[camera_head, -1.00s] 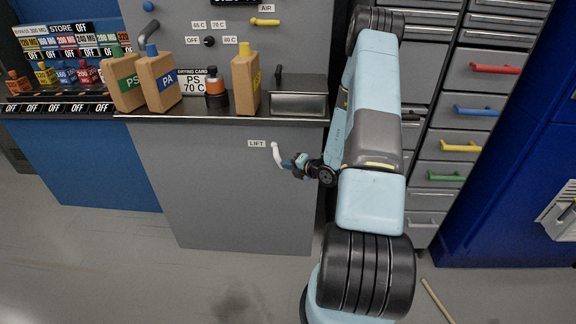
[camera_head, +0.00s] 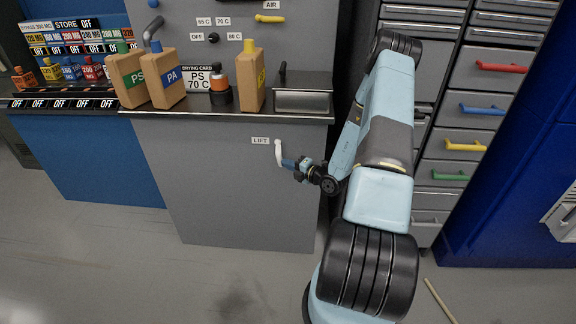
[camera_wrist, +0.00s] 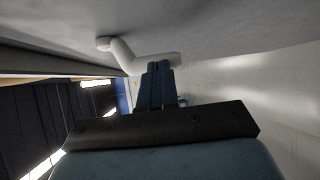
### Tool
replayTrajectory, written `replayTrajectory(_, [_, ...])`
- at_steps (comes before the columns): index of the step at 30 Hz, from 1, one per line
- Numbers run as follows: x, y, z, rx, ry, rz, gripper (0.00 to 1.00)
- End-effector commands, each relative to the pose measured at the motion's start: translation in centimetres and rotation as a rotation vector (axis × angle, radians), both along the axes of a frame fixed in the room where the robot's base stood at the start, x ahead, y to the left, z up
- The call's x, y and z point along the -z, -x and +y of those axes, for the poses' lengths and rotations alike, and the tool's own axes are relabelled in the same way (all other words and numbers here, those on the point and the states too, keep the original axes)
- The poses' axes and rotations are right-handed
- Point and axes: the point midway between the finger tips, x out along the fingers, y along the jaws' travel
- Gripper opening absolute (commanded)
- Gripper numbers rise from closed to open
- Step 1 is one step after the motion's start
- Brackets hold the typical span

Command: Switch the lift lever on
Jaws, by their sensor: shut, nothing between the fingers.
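The lift lever (camera_head: 278,152) is a white bent handle on the grey cabinet front, just right of the label reading LIFT (camera_head: 260,141). In the head view its free end hangs downward from its pivot. My gripper (camera_head: 287,163) is at the lever's lower part, its blue fingers pointing left at it. In the wrist view the lever (camera_wrist: 135,61) runs across just beyond the tips of my gripper (camera_wrist: 159,66). The fingers are closed together with nothing between them. The tips look to be touching or very close to the lever; I cannot tell which.
The cabinet's worktop (camera_head: 215,115) carries two brown bottles and a yellow-topped one (camera_head: 250,82), plus a grey box (camera_head: 302,100). A drawer unit with coloured handles (camera_head: 466,146) stands right of my arm. The floor before the cabinet is clear.

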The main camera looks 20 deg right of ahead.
Motion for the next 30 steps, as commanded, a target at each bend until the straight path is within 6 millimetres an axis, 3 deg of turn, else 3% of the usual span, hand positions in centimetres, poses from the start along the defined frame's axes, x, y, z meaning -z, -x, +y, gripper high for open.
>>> replayTrajectory(8, [-0.4, 2.0, -1.3, -0.002, -0.001, 0.002, 0.0])
replayTrajectory(21, [-1.5, 9.1, -4.7, -0.007, -0.001, 0.002, 0.0])
replayTrajectory(30, [-1.8, 11.0, -5.6, -0.01, 0.0, 0.001, 0.0])
